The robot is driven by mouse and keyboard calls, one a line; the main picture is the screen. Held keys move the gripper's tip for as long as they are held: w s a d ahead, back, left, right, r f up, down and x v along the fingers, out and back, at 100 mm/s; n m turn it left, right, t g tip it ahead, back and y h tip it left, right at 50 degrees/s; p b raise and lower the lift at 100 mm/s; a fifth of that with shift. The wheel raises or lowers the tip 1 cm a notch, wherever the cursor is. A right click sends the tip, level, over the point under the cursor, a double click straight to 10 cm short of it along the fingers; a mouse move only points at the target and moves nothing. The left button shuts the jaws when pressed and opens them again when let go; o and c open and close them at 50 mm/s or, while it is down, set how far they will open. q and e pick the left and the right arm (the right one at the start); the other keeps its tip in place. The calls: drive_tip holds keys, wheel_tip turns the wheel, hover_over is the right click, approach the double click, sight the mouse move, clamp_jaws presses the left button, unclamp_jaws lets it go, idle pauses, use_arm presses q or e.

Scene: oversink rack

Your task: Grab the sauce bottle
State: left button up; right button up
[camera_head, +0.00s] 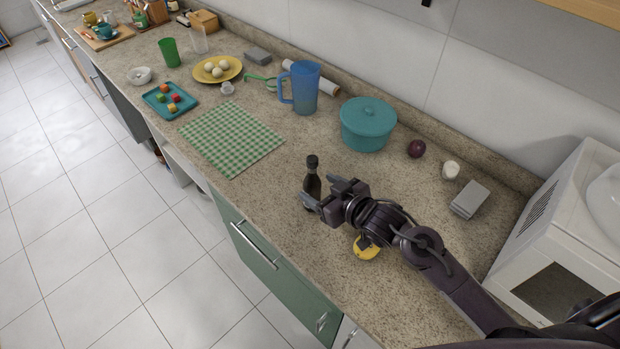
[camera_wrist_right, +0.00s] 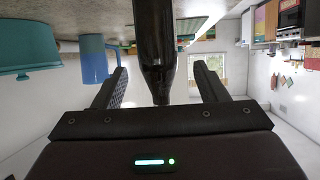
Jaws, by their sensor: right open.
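The dark sauce bottle (camera_head: 312,178) stands upright on the counter. My right gripper (camera_head: 319,191) is right at it, with its open fingers on either side of the bottle's body. In the right wrist view the bottle (camera_wrist_right: 156,50) appears upside down between the two open fingers (camera_wrist_right: 160,85), with a visible gap on each side. The bottle's lower part is partly hidden by a finger in the head view. My left gripper is in neither view.
A yellow round item (camera_head: 367,247) sits under my right forearm. A blue pitcher (camera_head: 305,88), a teal lidded pot (camera_head: 367,125) and a dark red onion (camera_head: 416,149) stand behind. A green checked cloth (camera_head: 231,137) lies left. A white microwave (camera_head: 560,240) stands right.

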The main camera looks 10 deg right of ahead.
sight(317, 186)
drive_tip(key=shift+w+a, duration=0.15)
drive_tip(key=shift+w+a+f+p, duration=0.1)
drive_tip(key=shift+w+p, duration=0.2)
drive_tip(key=shift+p, duration=0.05)
drive_tip(key=p+x, duration=0.1)
drive_tip(key=x, duration=0.1)
drive_tip(key=shift+w+f, duration=0.2)
drive_tip(key=shift+x, duration=1.1)
drive_tip(key=shift+f, duration=0.2)
drive_tip(key=shift+s, duration=0.1)
drive_tip(key=c, duration=0.4)
drive_tip(key=shift+c, duration=1.1)
drive_tip(key=c, duration=0.5)
drive_tip(key=shift+r, duration=0.1)
drive_tip(key=shift+c, duration=0.5)
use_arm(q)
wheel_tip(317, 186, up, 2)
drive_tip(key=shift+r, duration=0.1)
